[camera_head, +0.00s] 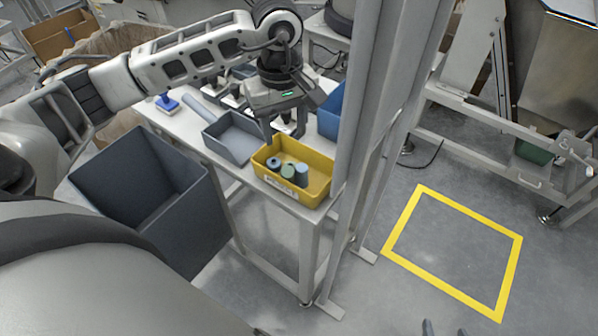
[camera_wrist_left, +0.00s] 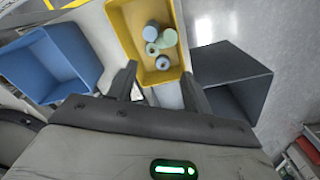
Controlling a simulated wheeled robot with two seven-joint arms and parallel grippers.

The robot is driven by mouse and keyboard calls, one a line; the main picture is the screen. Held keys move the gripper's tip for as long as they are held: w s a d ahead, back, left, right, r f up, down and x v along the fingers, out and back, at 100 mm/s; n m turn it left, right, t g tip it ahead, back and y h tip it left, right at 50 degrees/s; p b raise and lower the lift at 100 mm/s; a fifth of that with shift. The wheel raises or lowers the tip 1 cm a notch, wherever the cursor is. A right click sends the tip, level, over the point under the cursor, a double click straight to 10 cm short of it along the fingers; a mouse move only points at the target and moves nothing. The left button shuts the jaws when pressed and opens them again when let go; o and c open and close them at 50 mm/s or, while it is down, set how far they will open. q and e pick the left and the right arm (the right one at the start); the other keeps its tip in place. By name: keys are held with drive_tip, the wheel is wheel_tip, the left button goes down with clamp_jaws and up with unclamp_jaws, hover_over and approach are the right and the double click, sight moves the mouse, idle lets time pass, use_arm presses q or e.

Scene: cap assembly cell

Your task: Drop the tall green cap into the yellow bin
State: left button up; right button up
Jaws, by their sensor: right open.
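The yellow bin (camera_head: 318,183) stands at the near corner of the white table; in the left wrist view (camera_wrist_left: 121,24) it is at the top. Several blue and green caps lie inside it. A green cap (camera_head: 288,171) shows between two blue ones in the head view. The wrist view shows a green cap (camera_wrist_left: 168,38) and a pale green ring-shaped one (camera_wrist_left: 151,48); I cannot tell which is the tall one. My left gripper (camera_head: 285,128) is above the bin's back edge, fingers apart (camera_wrist_left: 158,90), with nothing between them. My right gripper (camera_head: 442,329) is at the bottom edge, open, mostly cut off.
A grey tray (camera_head: 238,150) sits left of the yellow bin. A blue bin (camera_head: 328,118) is behind it, partly hidden by a grey post (camera_head: 372,110). A large dark bin (camera_head: 190,215) stands left of the table. Floor inside the yellow square (camera_head: 455,250) is clear.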

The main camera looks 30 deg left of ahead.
use_arm(q)
wheel_tip(320, 180, up, 16)
drive_tip(key=shift+s, duration=0.15)
idle(0.4)
drive_tip(key=shift+a, duration=0.1)
